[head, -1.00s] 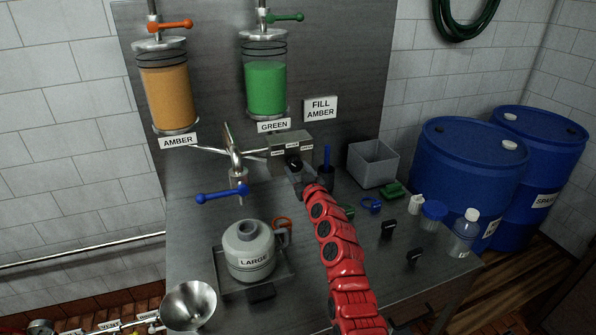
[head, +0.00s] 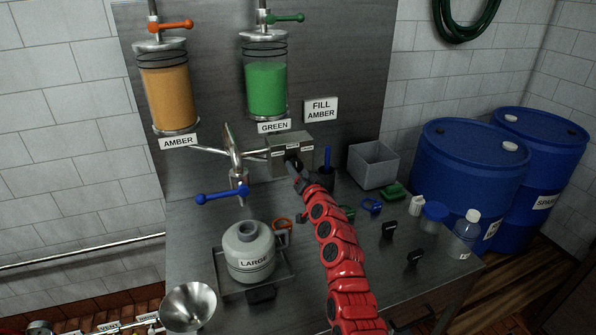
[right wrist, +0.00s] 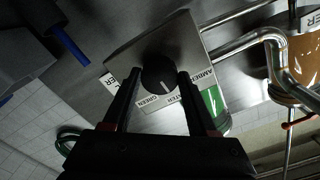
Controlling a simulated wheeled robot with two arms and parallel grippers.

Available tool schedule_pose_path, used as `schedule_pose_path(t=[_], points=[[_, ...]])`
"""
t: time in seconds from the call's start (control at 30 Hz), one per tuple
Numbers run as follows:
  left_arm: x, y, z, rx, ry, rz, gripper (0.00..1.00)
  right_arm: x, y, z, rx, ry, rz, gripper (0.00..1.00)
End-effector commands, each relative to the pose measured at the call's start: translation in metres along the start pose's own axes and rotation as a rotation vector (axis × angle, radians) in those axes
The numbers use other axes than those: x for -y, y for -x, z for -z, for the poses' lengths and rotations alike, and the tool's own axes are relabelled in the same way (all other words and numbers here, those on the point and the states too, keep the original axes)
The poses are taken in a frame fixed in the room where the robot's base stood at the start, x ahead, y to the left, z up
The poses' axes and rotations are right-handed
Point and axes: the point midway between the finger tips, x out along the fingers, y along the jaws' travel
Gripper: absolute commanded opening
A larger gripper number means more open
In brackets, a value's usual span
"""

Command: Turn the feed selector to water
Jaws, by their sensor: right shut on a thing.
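The feed selector is a black round knob (right wrist: 158,75) on the face of a grey metal box (head: 291,143). In the right wrist view its white pointer line faces the lower edge, toward the labels. My right gripper (right wrist: 157,82) is shut on the knob, one finger on each side. In the head view the gripper (head: 292,163) covers most of the knob. My left gripper is not in view.
Pipes and a blue-handled valve (head: 222,194) are left of the box. A grey LARGE jug (head: 249,253) stands on a tray below. A dark cup with a blue stick (head: 327,172) and a grey bin (head: 373,163) are close on the right. A sign (head: 321,109) reads FILL AMBER.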

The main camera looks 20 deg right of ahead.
Motion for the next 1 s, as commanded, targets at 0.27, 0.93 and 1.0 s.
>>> schedule_pose_path(t=[0.27,0.93,1.0], points=[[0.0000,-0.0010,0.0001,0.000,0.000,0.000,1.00,-0.0004,0.0001,0.0004,0.000,-0.058,-0.001,0.03],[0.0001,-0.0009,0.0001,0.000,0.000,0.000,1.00,-0.0003,0.0001,0.0003,-0.001,-0.063,0.000,0.89],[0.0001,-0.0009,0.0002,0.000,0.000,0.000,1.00,-0.0002,0.0001,0.0002,0.000,-0.063,0.000,0.89]])
